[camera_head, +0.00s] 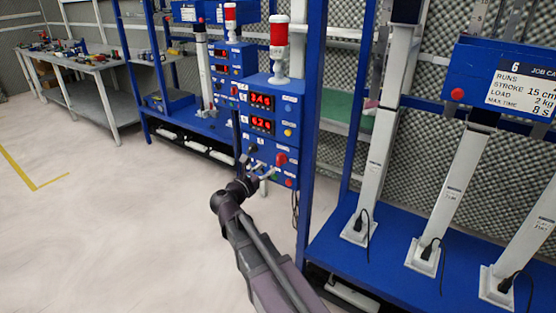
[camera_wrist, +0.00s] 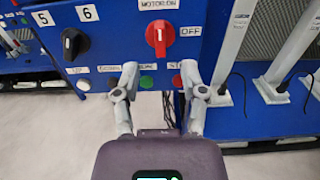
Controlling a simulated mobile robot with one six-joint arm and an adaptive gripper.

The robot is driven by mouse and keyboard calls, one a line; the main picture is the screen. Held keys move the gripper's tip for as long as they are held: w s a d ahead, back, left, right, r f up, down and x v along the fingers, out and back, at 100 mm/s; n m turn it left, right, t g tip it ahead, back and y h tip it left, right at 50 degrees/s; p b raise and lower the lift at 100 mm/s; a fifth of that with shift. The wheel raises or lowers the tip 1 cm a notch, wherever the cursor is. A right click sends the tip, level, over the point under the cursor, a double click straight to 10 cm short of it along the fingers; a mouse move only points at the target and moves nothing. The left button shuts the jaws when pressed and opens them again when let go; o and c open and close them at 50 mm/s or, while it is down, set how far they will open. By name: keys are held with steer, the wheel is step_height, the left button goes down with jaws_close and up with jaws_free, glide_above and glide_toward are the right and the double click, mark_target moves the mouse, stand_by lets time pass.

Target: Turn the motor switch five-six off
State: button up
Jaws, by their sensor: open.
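The motor switch (camera_wrist: 159,38) is a red rotary knob on the blue control panel, with a MOTOR ON label above it and an OFF label (camera_wrist: 190,31) to its right. Its handle stands upright, pointing at MOTOR ON. In the head view the red knob (camera_head: 281,159) is low on the panel front. My gripper (camera_wrist: 160,76) is open and empty, its two fingers spread below the knob and apart from it in the picture. In the head view my gripper (camera_head: 264,174) is in front of the panel's lower part; its fingertips are small there.
A black selector knob (camera_wrist: 73,43) labelled 5 and 6 is left of the switch. Below are a green button (camera_wrist: 146,82) and a red button (camera_wrist: 176,82), between my fingers in the picture. A blue frame post (camera_head: 311,110) stands right of the panel. Open floor (camera_head: 120,210) lies left.

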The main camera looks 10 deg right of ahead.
mark_target(278, 159)
steer(key=shift+x, duration=3.9)
jaws_close()
